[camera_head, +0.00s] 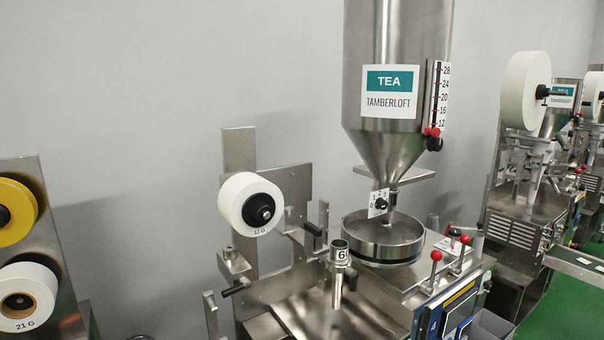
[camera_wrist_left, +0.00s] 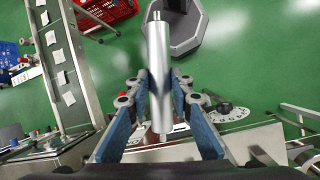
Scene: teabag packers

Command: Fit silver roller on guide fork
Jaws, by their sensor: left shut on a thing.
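In the left wrist view my left gripper (camera_wrist_left: 162,98) is shut on the silver roller (camera_wrist_left: 159,65), a smooth metal cylinder with a thin pin at its end. The roller lies lengthwise between the blue-padded fingers, its far end reaching beyond them over the green floor. No gripper shows in the head view. There, the packing machine (camera_head: 290,290) has several metal brackets and uprights, including a slim upright (camera_head: 323,222). I cannot tell which of them is the guide fork. My right gripper is not in view.
A white paper reel (camera_head: 238,207) and a tea hopper (camera_head: 392,140) stand above the machine, with a round metal pan (camera_head: 365,240) below the hopper. Red-knobbed levers (camera_head: 436,255) stand at its right. The wrist view shows a conveyor (camera_wrist_left: 65,75) and a red crate (camera_wrist_left: 105,12).

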